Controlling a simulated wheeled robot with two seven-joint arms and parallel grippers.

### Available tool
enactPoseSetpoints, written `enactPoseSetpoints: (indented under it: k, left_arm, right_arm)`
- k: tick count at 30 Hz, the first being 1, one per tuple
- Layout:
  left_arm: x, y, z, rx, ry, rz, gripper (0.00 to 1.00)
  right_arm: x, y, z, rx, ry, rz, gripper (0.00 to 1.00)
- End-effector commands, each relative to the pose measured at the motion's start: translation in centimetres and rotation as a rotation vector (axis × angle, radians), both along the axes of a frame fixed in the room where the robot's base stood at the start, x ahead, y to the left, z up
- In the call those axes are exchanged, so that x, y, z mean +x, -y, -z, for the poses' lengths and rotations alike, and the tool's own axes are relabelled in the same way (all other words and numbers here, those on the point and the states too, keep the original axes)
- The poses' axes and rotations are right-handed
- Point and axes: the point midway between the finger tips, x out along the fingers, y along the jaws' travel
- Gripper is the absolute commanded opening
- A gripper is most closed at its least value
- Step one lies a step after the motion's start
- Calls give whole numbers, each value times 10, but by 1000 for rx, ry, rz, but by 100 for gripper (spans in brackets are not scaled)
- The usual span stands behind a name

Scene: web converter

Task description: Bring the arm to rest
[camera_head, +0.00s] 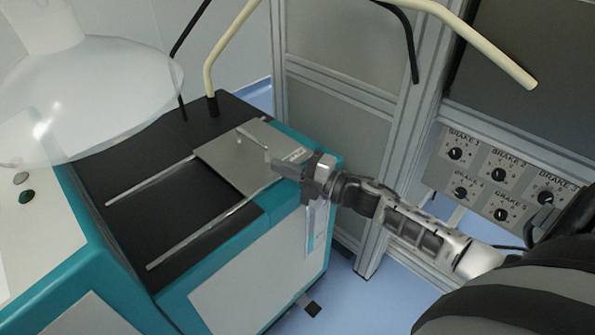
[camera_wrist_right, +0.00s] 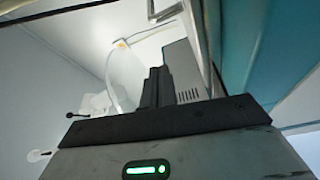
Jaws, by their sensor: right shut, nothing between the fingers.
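My right arm (camera_head: 420,232) comes in from the lower right in the head view. My left gripper is not in view.
The machine's black top (camera_head: 150,210) carries two thin metal rails. A clear flask-like vessel (camera_head: 90,95) stands at upper left. A grey framed cabinet (camera_head: 335,75) rises behind. A panel of brake knobs (camera_head: 495,180) is at right. Blue floor (camera_head: 350,305) shows below the arm.

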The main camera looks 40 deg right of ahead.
Motion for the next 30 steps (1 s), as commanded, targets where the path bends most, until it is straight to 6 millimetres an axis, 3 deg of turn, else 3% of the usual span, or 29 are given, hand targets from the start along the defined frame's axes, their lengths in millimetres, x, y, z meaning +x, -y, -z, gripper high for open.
enactPoseSetpoints:
  k: [6, 16, 20, 25, 30]
  left_arm:
    - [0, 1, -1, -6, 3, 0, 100]
    - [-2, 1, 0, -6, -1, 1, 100]
    - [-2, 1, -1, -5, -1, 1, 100]
    - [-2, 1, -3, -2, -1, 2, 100]
    - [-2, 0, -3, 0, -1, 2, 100]
  right_arm:
    - [-25, 14, 2, 1, 0, -2, 0]
    - [-33, 12, 6, 34, -21, 12, 0]
    - [-54, -17, 30, 256, -180, 116, 0]
    - [-115, -75, 77, 726, -594, 351, 0]
    - [-174, -124, 99, 1045, -947, 511, 0]
